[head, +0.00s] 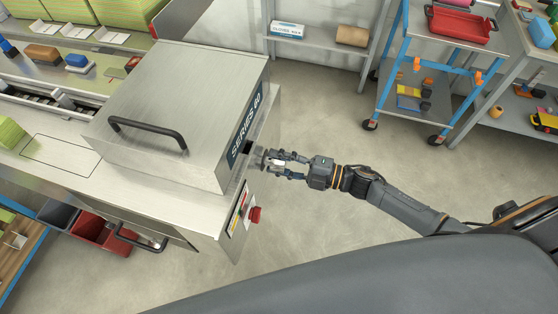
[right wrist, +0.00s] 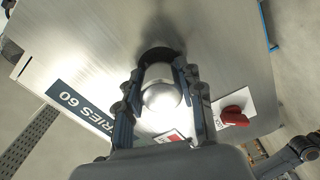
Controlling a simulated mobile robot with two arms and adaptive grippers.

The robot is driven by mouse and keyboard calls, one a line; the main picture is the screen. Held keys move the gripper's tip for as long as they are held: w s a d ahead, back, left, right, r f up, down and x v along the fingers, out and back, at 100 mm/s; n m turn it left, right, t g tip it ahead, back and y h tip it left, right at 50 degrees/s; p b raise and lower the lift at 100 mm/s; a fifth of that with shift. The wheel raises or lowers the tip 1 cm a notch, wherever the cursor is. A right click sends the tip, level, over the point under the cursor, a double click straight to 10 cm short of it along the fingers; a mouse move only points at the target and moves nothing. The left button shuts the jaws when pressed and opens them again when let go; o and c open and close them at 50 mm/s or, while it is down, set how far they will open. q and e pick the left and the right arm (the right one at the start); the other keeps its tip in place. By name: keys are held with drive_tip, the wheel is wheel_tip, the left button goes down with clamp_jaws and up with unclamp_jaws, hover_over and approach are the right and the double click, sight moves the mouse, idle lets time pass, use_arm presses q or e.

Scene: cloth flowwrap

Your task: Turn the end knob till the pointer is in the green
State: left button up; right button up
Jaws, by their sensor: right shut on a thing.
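My right gripper (head: 275,161) reaches in from the right to the end face of the steel machine (head: 185,95) marked SERIES 60. In the right wrist view its two fingers (right wrist: 160,80) are shut on a round, shiny end knob (right wrist: 162,98), one finger on each side. The knob stands out from the brushed steel face, with a dark ring behind it. In the head view the fingers mostly cover the knob. I cannot make out a pointer or a green zone in either view.
A red switch (right wrist: 235,116) sits on the same face beside the knob; it also shows below my gripper in the head view (head: 254,214). The machine lid has a black handle (head: 148,131). A blue cart (head: 440,60) stands at the back right. The floor between is clear.

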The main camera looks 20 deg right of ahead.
drive_tip(key=o, duration=1.2)
drive_tip(key=v, duration=1.2)
